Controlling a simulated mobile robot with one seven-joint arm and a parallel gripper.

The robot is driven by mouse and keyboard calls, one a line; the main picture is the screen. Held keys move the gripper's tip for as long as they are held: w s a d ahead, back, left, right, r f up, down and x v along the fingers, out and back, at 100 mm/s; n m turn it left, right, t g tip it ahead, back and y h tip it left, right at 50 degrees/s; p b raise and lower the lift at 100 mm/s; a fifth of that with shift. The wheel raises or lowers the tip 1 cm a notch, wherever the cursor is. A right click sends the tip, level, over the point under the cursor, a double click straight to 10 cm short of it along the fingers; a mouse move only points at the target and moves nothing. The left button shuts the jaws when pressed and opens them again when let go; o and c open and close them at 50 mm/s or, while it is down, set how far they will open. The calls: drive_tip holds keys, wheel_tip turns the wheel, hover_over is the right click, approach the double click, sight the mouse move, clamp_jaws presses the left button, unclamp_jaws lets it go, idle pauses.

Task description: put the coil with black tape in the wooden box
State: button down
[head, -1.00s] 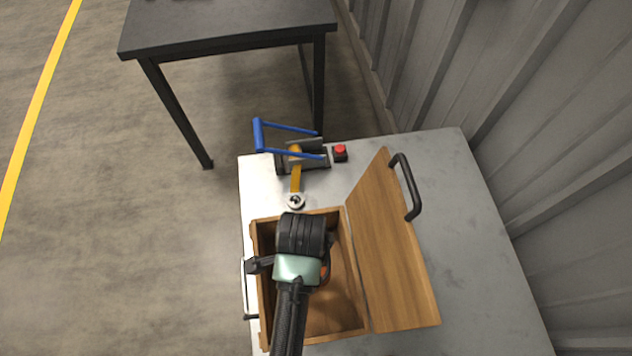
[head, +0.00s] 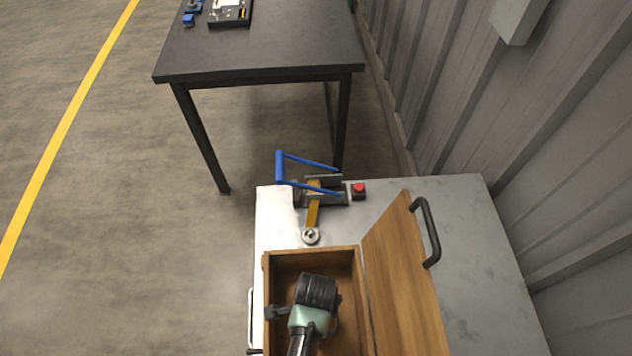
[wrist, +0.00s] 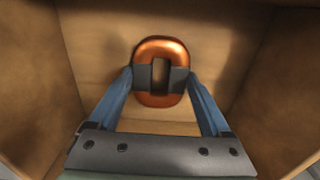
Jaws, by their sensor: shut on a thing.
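The coil (wrist: 160,49) is an orange copper ring with dark tape on both sides. In the wrist view my gripper (wrist: 159,78) is shut on it, with a blue finger against each taped side. The wooden box (head: 316,255) stands open, with its lid (head: 402,275) swung out to the right. In the head view my gripper (head: 309,318) is over and partly within the box opening and hides the coil. The wrist view shows the coil between the box walls, close above the floor; I cannot tell whether it touches.
A toggle clamp with a blue handle (head: 280,168) and a red button (head: 359,188) sit on the grey table (head: 470,240) behind the box. A dark table (head: 270,50) stands farther back. A ribbed wall runs along the right.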

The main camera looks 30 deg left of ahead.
drive_tip(key=shift+f, duration=0.15)
unclamp_jaws()
wheel_tip(320, 180, up, 12)
drive_tip(key=shift+r+p, duration=0.2)
drive_tip(key=shift+p, duration=0.2)
idle(0.5)
